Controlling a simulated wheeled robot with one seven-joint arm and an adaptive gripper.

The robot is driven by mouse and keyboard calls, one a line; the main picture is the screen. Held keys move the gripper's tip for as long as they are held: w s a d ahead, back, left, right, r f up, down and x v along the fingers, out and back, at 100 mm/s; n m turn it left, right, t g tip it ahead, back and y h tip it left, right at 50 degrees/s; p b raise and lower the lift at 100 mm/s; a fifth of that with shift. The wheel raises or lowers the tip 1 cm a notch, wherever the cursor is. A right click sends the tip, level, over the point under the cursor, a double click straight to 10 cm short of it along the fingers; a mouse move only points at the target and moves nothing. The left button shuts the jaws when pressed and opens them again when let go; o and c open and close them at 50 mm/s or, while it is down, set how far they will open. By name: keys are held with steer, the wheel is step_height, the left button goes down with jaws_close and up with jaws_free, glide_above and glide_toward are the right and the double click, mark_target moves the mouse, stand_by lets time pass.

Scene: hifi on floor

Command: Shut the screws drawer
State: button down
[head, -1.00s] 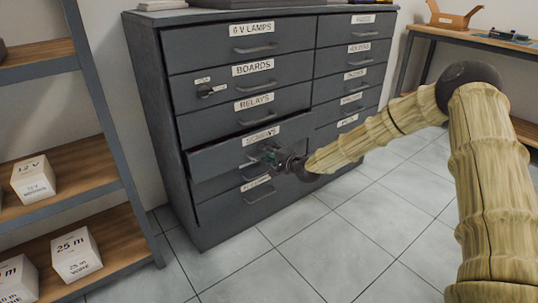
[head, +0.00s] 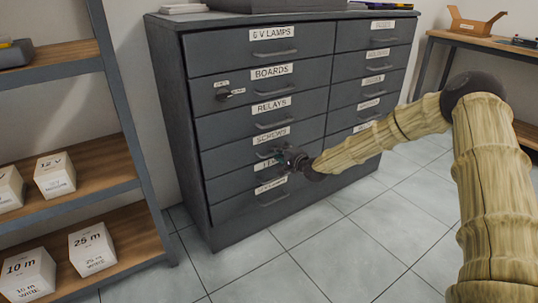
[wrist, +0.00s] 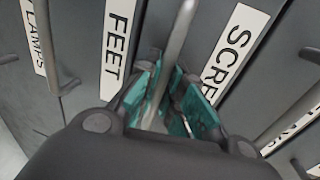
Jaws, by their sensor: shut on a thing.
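The screws drawer (head: 225,158) is a dark grey drawer in the left column of the cabinet, below the relays drawer. Its front looks about level with the drawers around it; I see no clear gap. Its white label shows in the wrist view (wrist: 236,50). My gripper (head: 268,160) is at the drawer's front, below the label. In the wrist view its teal finger pads (wrist: 170,98) are shut on the drawer's grey bar handle (wrist: 178,35). My gripper hides most of that handle in the head view.
A key (head: 228,95) sticks out of the boards drawer. The feet drawer's label (wrist: 117,48) is beside my gripper. A shelf (head: 100,165) with white boxes stands left, and a wooden bench (head: 480,45) at back right. The tiled floor (head: 330,240) in front is clear.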

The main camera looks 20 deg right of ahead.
steer(key=shift+w+r, duration=0.15)
steer(key=c, duration=1.5)
jaws_free()
steer(key=shift+w+a, duration=0.1)
steer(key=shift+a, duration=0.05)
steer(key=shift+c, duration=0.2)
steer(key=shift+s+d, duration=0.3)
steer(key=shift+s, duration=0.25)
steer(key=v, duration=1.1)
